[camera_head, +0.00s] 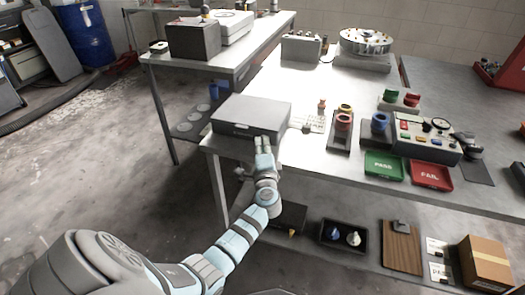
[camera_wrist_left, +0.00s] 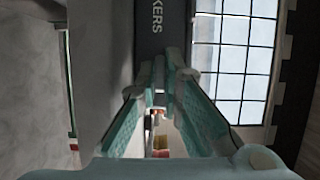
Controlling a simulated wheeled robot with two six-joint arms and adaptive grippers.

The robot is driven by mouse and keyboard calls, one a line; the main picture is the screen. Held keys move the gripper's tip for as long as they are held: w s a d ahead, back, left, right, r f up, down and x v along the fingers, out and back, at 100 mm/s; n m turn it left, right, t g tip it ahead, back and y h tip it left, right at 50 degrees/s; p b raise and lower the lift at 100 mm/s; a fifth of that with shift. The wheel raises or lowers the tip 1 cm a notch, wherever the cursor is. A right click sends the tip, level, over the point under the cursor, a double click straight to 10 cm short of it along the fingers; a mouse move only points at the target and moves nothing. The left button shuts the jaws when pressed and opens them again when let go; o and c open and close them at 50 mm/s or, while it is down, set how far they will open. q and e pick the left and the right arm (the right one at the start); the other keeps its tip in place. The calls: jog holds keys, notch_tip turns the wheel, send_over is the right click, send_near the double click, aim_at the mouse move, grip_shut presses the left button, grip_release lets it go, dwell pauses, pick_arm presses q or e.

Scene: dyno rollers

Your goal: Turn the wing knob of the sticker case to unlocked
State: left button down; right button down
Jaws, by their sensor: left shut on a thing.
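The sticker case (camera_head: 251,113) is a grey, flat, closed box near the left front corner of the workbench. My left gripper (camera_head: 263,142) is at the front face of the case, towards its right end. In the left wrist view the case (camera_wrist_left: 158,38) shows as a dark face with the letters "KERS". The fingers (camera_wrist_left: 165,72) come together at that face and are shut on the wing knob, which they mostly hide. I cannot tell which way the knob points. My right gripper is not in view.
Right of the case stand a small holder with rings (camera_head: 342,130), a green tray (camera_head: 384,165) and a red tray (camera_head: 431,176). A lower shelf holds a black tray (camera_head: 344,236) and a cardboard box (camera_head: 487,264). The floor at left is mostly clear.

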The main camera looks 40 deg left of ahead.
pick_arm(q)
jog(key=shift+w+r, duration=0.1)
jog(key=shift+r, duration=0.3)
jog(key=c, duration=1.7)
grip_release()
jog(key=shift+f, duration=0.15)
jog(key=shift+f, duration=0.25)
